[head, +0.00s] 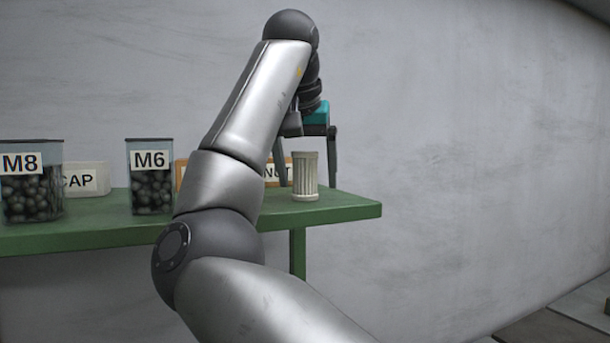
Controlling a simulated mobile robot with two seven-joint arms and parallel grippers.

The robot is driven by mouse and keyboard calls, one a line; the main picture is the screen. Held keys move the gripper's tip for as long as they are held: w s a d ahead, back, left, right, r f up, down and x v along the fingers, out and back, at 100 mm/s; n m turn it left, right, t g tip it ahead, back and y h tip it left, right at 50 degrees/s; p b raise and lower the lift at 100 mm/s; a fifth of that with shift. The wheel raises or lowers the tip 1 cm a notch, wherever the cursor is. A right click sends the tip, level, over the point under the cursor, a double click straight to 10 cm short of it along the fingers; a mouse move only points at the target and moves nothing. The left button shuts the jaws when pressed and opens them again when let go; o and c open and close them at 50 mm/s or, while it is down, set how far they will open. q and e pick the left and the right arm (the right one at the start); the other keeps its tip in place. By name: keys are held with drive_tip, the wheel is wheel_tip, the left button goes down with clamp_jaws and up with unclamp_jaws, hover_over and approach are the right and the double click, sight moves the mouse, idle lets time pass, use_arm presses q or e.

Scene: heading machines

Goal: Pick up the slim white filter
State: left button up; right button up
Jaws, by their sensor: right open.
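The slim white filter (305,178) stands upright on the green table near its right end. It is a pale, ribbed cylinder. My right gripper (308,184) points down at the filter, open, with one finger to the left of it and the other to the right. The right finger's tip looks a little behind or beside the filter's upper part; I cannot tell whether either finger touches it. My right arm covers part of the table left of the filter. My left gripper does not show.
The green table (350,208) ends just right of the filter. Left of my arm stand clear bins marked M8 (32,185) and M6 (151,180), filled with dark balls. A white CAP box (86,179) and a partly hidden NUT box (272,173) stand behind. A grey wall is at the back.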

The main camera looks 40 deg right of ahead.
clamp_jaws()
idle(0.7)
